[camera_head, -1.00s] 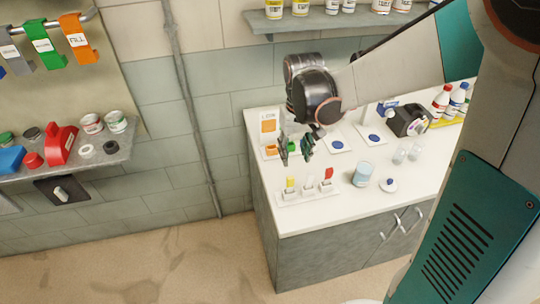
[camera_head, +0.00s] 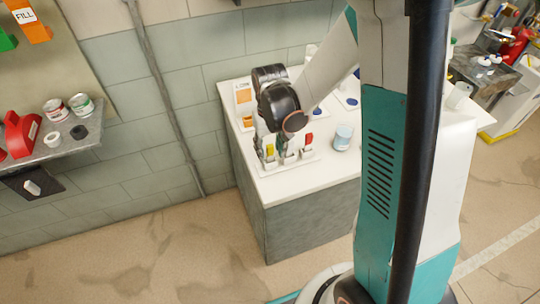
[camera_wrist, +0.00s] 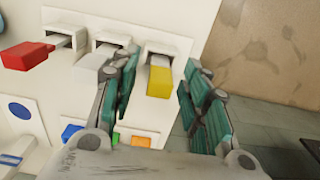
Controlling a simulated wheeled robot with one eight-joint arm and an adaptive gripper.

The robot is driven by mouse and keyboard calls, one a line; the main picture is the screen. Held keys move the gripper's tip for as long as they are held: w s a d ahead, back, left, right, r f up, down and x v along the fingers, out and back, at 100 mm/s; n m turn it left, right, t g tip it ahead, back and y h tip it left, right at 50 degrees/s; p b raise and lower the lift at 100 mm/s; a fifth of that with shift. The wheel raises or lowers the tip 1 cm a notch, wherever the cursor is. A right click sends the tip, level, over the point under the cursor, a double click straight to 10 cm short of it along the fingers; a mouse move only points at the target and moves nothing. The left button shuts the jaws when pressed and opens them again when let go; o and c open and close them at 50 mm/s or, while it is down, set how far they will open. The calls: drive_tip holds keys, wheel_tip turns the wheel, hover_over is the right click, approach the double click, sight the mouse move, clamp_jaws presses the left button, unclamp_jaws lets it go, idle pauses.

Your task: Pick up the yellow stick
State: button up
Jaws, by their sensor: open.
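The yellow stick (camera_wrist: 160,80) stands in a slot of a white holder (camera_wrist: 86,22) in the wrist view. A white stick (camera_wrist: 93,70) and a red stick (camera_wrist: 26,56) stand in the slots beside it. In the head view the yellow stick (camera_head: 270,150) shows small at the left end of the row. My gripper (camera_wrist: 157,102) is open and empty, with one teal finger on each side of the yellow stick; the left finger lies between it and the white stick. I cannot tell whether either finger touches. In the head view my wrist partly hides the holder.
The holder is on a white counter (camera_head: 290,188), near its front left corner. A blue-white cup (camera_head: 343,138) stands right of the holder. Behind are an orange-marked panel (camera_head: 243,97) and blue, green and orange pieces (camera_wrist: 142,140). A shelf (camera_head: 75,140) is at left.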

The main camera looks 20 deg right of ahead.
drive_tip(key=shift+f, duration=0.65)
drive_tip(key=c, duration=0.8)
drive_tip(key=shift+r, duration=0.15)
